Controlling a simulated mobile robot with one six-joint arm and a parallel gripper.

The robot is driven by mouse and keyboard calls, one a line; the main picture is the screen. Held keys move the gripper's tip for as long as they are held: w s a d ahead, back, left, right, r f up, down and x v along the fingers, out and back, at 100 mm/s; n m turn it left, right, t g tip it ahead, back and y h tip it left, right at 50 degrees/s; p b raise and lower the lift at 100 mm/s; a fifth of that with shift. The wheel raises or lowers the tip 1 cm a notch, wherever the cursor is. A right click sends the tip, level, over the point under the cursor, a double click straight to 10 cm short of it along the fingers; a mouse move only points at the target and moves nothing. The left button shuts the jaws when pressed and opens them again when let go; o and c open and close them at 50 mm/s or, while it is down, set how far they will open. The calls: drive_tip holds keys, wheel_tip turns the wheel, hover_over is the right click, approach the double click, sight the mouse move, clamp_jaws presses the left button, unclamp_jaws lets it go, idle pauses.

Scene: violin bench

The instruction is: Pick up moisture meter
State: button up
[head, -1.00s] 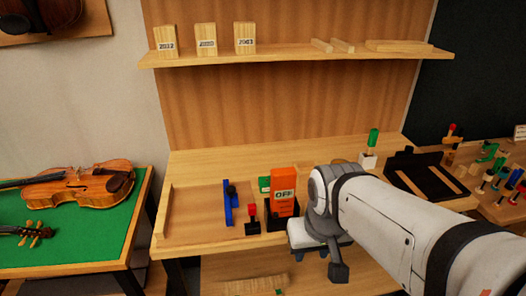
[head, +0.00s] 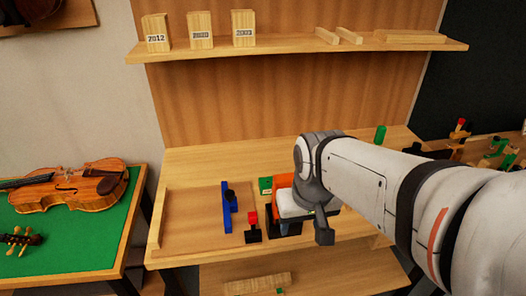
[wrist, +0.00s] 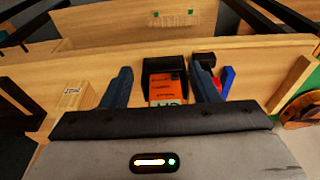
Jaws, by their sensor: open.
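The moisture meter is an orange block (head: 284,181), mostly hidden behind my gripper in the head view. In the wrist view the orange meter (wrist: 168,88) sits at a black holder (wrist: 163,68), with its pale display partly cut off by my gripper's body. My gripper (wrist: 160,72) is open, with one dark blue finger on each side of the meter. I see gaps beside the meter; whether either finger touches it I cannot tell. In the head view the white gripper body (head: 295,204) is in front of the meter, its fingers not clearly visible.
A red-topped black item (head: 252,229) and a blue tool (head: 227,208) stand close left of the meter. A green item (head: 265,186) is just behind. A wooden block (wrist: 73,96) stands beside one finger. The bench's left part is mostly clear.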

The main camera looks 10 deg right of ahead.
sight(288, 177)
drive_tip(key=o, duration=0.6)
drive_tip(key=w+r+p, duration=0.2)
drive_tip(key=w, duration=0.2)
drive_tip(key=w+r+g+p, duration=0.1)
drive_tip(key=w, duration=0.2)
drive_tip(key=w+r+g+p, duration=0.1)
drive_tip(key=w+r+p, duration=0.1)
drive_tip(key=w, duration=0.2)
drive_tip(key=shift+w+r+p, duration=0.3)
drive_tip(key=shift+w+f, duration=0.15)
drive_tip(key=shift+f, duration=0.05)
drive_tip(key=shift+a+f+p, duration=0.1)
drive_tip(key=shift+f+p, duration=0.4)
drive_tip(key=shift+f, duration=3.25)
